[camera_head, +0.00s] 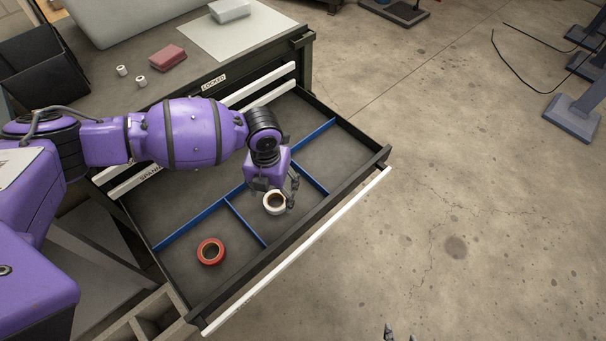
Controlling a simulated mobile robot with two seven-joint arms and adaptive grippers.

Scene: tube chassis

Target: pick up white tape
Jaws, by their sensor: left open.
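The white tape (269,210) is a pale roll with a dark hole, lying in the front middle compartment of the open drawer. My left gripper (277,196) points down right over it, its jaws open. One finger shows at the right side of the roll and the other finger is behind it; I cannot tell whether they touch it. A red tape roll (203,251) lies in the compartment to the left. Only small grey tips, apparently of my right gripper (399,334), show at the bottom edge.
Blue dividers (245,221) split the drawer (190,215). Its front edge has a white handle strip (300,250). The cabinet top (110,95) holds a red block (167,57) and two small white rolls (141,81).

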